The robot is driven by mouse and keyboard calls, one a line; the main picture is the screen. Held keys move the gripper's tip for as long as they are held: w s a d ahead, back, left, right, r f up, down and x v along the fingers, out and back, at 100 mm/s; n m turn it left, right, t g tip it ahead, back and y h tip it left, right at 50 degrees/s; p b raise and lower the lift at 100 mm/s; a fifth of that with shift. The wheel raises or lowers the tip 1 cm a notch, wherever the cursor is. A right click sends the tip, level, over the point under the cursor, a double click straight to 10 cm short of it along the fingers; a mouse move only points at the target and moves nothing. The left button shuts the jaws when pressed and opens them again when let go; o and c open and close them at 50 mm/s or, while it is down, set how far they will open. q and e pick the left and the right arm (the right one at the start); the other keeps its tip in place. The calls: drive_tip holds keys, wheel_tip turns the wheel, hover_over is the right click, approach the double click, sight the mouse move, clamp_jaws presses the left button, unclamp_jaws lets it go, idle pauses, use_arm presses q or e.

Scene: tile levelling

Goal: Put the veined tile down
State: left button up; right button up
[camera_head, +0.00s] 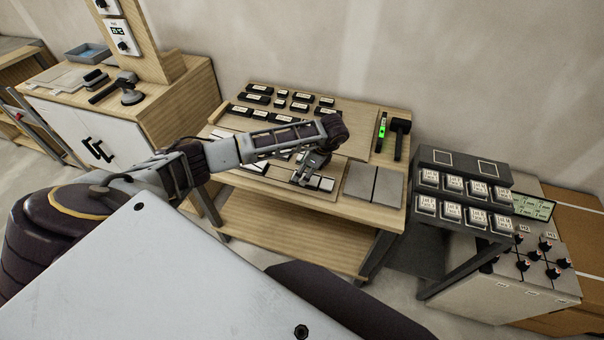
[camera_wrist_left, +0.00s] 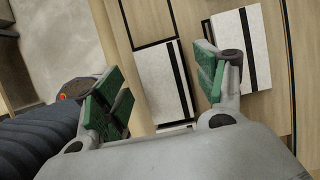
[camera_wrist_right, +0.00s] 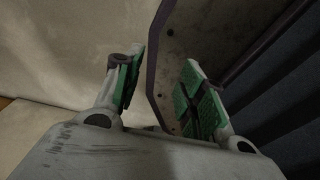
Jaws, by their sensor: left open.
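My left gripper (camera_head: 310,175) is low over the front of the wooden workbench (camera_head: 225,178), above a row of small tiles. In the left wrist view, its green-padded fingers (camera_wrist_left: 160,95) are apart. A pale speckled tile (camera_wrist_left: 165,85) with a dark strip along its right side lies between and beyond them, apparently on the bench. A second pale tile (camera_wrist_left: 230,32) lies to its right, partly behind a finger. I cannot make out veins on either tile. My right gripper (camera_wrist_right: 160,90) is open and appears empty; it is out of the head view.
Two larger grey tiles (camera_head: 358,181) lie at the bench's front right. Several black labelled blocks (camera_head: 262,90) stand at the back. A green level (camera_head: 382,130) and a black mallet (camera_head: 399,135) lie at the right.

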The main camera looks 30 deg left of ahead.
sight(314, 178)
use_arm(q)
drive_tip(key=s+v, duration=0.1)
drive_tip(key=v, duration=0.8)
drive_tip(key=shift+w+r, duration=0.25)
drive_tip(key=shift+w, duration=0.25)
use_arm(e)
drive_tip(key=shift+w+d+f, duration=0.15)
drive_tip(key=shift+f, duration=0.1)
use_arm(q)
drive_tip(key=shift+d, duration=0.1)
use_arm(e)
drive_tip(key=shift+d, duration=0.1)
